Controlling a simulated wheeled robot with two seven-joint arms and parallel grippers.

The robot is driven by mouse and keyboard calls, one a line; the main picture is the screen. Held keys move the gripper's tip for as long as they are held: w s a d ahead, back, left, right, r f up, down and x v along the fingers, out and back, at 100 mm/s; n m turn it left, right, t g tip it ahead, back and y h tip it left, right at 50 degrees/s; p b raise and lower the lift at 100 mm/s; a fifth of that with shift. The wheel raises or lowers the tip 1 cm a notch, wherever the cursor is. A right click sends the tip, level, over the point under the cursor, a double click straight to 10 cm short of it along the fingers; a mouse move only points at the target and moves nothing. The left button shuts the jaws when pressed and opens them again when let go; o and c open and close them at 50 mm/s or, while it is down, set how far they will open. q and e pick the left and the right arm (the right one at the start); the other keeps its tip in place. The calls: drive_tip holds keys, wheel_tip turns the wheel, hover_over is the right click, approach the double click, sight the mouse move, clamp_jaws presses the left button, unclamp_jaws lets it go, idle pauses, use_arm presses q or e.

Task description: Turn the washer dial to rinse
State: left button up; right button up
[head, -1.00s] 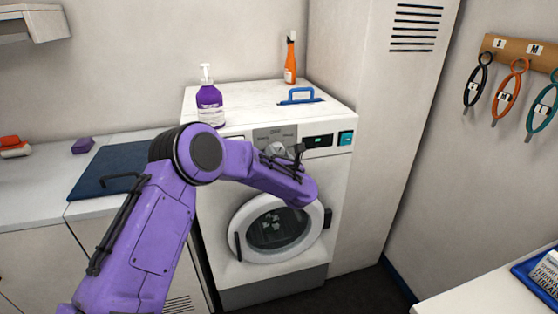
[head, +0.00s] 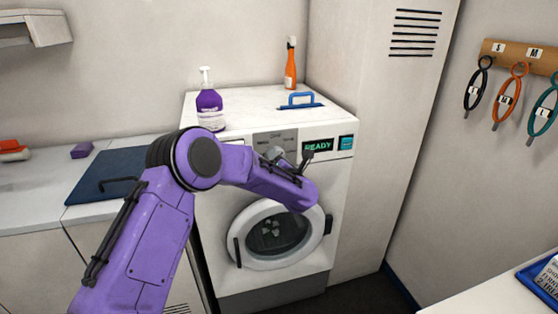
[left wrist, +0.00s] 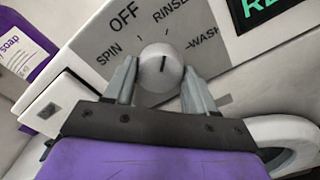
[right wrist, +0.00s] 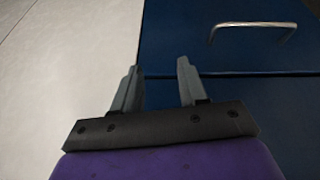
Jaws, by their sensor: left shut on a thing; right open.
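The white washer (head: 212,165) stands in the middle of the head view. Its round dial (left wrist: 160,70) sits on a grey panel marked OFF, RINSE, WASH and SPIN in the left wrist view. The dark mark on the dial points up, toward the tick by RINSE (left wrist: 170,11). My left gripper (left wrist: 160,84) is shut on the dial, one finger on each side. In the head view my left arm partly hides the dial. The washer's display (head: 318,146) reads READY. My right gripper (right wrist: 158,88) is open and empty in the right wrist view.
The washer door (head: 237,247) is shut below my arm. A blue panel with a metal handle (right wrist: 252,26) is ahead of my right gripper.

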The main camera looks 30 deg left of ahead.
use_arm(q)
drive_tip(key=o, duration=1)
drive_tip(key=shift+o, duration=0.2)
drive_tip(key=b+v, duration=0.3)
drive_tip(key=v, duration=0.7)
drive_tip(key=shift+s+d, duration=0.2)
drive_tip(key=shift+d, duration=0.05)
